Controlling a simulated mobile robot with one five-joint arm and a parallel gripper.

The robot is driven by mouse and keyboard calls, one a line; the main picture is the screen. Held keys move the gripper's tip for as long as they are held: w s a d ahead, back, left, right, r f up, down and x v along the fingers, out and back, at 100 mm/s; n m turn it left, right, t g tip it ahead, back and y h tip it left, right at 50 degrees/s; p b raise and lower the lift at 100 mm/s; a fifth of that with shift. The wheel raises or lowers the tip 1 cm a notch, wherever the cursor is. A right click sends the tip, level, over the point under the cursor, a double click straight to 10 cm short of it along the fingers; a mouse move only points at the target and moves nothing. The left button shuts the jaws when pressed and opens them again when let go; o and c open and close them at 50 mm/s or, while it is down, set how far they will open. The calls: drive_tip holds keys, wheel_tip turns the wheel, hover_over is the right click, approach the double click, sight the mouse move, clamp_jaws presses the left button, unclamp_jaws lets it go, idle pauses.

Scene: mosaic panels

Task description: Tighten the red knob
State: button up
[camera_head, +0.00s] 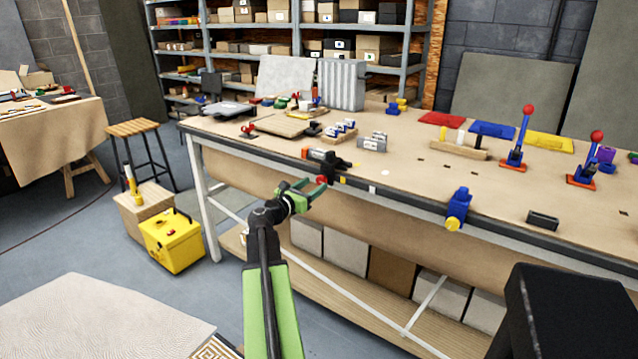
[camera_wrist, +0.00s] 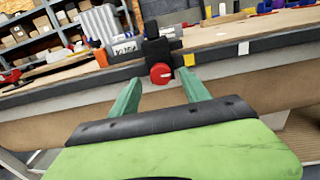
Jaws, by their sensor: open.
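The red knob (camera_wrist: 161,74) is round with a pale mark on its face. It sits on a black clamp-like fixture (camera_wrist: 156,46) at the workbench's front edge. The knob also shows in the head view (camera_head: 321,180), small and close to my gripper's tips. My gripper (camera_head: 310,190) is green and open. In the wrist view its two fingers (camera_wrist: 160,90) point toward the knob, one on each side of it in the picture. The knob appears just beyond or level with the fingertips; I cannot tell whether they touch it. Nothing is held.
A yellow toolbox (camera_head: 172,240) stands on the floor at left. Boxes fill the bench's lower shelf.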

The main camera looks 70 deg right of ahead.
sight(320, 181)
drive_tip(key=shift+x, duration=1.85)
drive_tip(key=shift+c, duration=0.3)
clamp_jaws()
